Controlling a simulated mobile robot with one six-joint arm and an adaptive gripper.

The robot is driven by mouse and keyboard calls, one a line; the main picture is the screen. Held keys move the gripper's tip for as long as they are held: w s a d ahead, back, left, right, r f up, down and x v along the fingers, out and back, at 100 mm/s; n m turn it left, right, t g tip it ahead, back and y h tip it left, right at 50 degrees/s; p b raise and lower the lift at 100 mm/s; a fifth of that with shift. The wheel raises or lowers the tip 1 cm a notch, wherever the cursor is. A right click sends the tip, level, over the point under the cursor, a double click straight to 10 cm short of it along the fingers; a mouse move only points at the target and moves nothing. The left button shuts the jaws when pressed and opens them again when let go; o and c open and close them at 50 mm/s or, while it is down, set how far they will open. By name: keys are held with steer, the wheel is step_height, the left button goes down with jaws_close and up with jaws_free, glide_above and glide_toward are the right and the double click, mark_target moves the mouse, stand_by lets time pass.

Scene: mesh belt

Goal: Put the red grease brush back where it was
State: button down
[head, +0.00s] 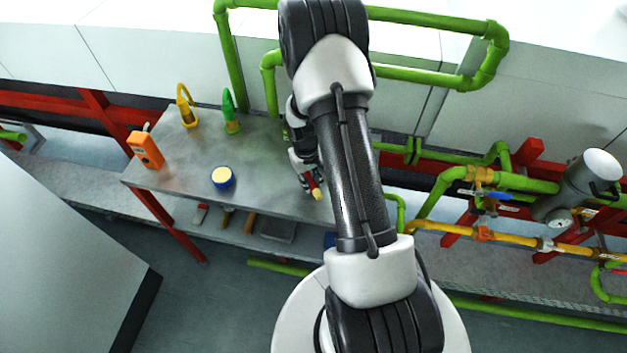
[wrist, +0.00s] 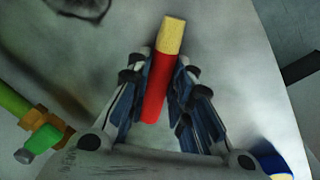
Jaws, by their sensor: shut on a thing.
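The red grease brush (wrist: 157,88) has a red handle and a pale yellow end. In the wrist view my gripper (wrist: 158,98) is shut on its red handle, one finger on each side, and the yellow end points away from my palm. In the head view my gripper (head: 312,181) is at the right part of the metal table, partly hidden by my arm. The brush (head: 318,194) shows there as a small red and yellow tip. I cannot tell whether it touches the table top.
The table between tin and gripper is clear.

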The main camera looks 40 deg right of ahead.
steer(key=shift+a, duration=0.4)
steer(key=c, duration=1.3)
jaws_free()
steer(key=shift+c, duration=0.2)
step_height(320, 180, up, 12)
steer(key=shift+w+a, duration=0.15)
steer(key=shift+a, duration=0.3)
